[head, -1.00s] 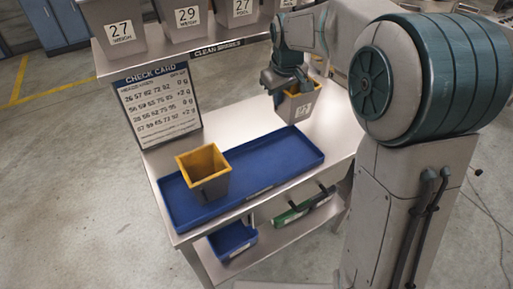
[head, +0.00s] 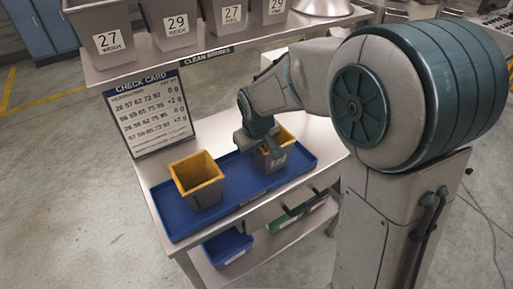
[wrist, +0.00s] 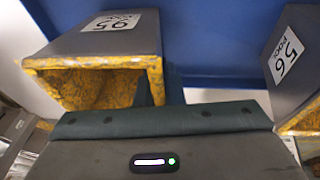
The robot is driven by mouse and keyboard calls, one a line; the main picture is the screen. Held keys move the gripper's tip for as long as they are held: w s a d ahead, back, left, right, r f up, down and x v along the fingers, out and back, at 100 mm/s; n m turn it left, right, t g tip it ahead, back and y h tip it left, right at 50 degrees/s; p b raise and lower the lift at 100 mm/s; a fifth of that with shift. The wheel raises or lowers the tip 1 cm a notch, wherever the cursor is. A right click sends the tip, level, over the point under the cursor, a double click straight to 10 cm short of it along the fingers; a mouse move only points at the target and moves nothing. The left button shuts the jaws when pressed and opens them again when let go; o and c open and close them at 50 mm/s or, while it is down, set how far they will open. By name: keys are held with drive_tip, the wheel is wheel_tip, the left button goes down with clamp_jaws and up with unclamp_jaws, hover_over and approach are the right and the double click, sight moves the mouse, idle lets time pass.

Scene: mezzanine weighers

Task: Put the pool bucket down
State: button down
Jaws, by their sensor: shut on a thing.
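The pool bucket (head: 275,160) is grey with a yellow inside and a white label. My gripper (head: 270,147) is shut on its rim, over the right half of a blue tray (head: 236,204). The bucket looks upright at or just above the tray floor; I cannot tell whether it touches. In the wrist view this bucket (wrist: 110,45) fills the upper left, with a dark finger against its wall. A second similar bucket (head: 203,194) stands in the left half of the tray. It also shows at the right edge of the wrist view (wrist: 292,70).
The tray lies on a metal bench (head: 212,130). A check card board (head: 150,112) stands at the back left. Above, a shelf (head: 150,62) holds several grey labelled bins (head: 170,22). A lower shelf holds a small blue bin (head: 228,246) and a green item (head: 295,216).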

drive_tip(key=shift+f, duration=0.1)
drive_tip(key=c, duration=1.5)
unclamp_jaws()
drive_tip(key=shift+c, duration=0.2)
drive_tip(key=shift+r, duration=0.25)
drive_tip(key=v, duration=1.2)
drive_tip(key=s+d+f+m, duration=0.2)
drive_tip(key=s+d+m, duration=0.1)
drive_tip(key=s+d, duration=0.4)
drive_tip(key=s+d+f+m, duration=0.2)
drive_tip(key=s+d+m, duration=0.2)
drive_tip(key=s+d, duration=0.4)
drive_tip(key=shift+d+f, duration=0.3)
drive_tip(key=shift+d, duration=0.3)
